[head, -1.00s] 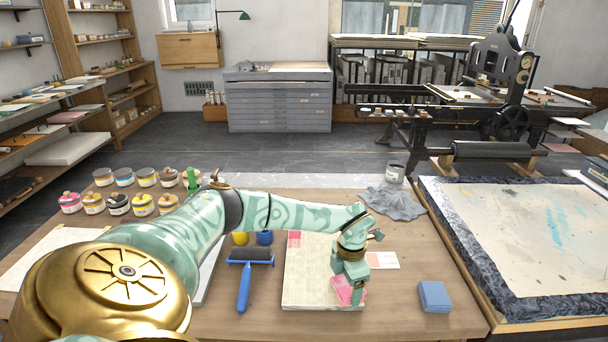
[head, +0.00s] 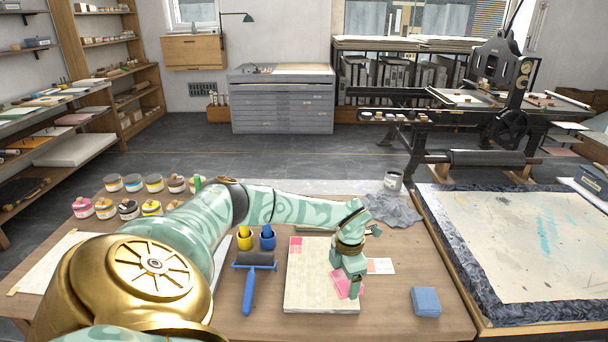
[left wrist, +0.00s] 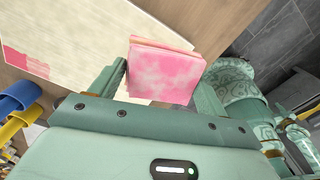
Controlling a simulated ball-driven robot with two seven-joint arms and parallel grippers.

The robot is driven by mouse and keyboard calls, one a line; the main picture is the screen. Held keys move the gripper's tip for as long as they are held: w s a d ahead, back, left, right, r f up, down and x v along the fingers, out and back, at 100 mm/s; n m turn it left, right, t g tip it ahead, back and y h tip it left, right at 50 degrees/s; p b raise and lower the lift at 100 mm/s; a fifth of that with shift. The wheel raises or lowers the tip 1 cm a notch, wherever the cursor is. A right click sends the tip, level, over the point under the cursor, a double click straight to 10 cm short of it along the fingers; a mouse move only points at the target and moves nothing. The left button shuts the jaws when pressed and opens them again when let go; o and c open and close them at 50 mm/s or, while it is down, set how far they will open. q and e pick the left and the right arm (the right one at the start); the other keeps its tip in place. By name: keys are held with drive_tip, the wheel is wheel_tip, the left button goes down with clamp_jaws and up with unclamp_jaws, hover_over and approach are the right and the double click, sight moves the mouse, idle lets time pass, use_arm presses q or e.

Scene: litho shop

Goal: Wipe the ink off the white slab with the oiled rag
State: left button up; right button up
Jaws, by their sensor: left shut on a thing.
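The white slab (head: 305,290) lies on the wooden table in front of me, cream-coloured. A pink ink patch (head: 295,244) is at its far left corner; the patch also shows at the left of the left wrist view (left wrist: 25,63). My left gripper (head: 346,278) is shut on the rag (head: 343,289), a folded cloth blotched pink. It holds the rag over the near right part of the slab; contact is hard to tell. In the left wrist view the rag (left wrist: 165,75) sits between the fingers and hides some slab. My right gripper is out of view.
A blue-handled roller (head: 249,285) lies left of the slab, with yellow and blue tools behind it.

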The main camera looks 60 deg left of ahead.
use_arm(q)
wheel_tip(320, 180, up, 3)
drive_tip(key=shift+d+r+p, duration=0.1)
drive_tip(key=shift+p, duration=0.85)
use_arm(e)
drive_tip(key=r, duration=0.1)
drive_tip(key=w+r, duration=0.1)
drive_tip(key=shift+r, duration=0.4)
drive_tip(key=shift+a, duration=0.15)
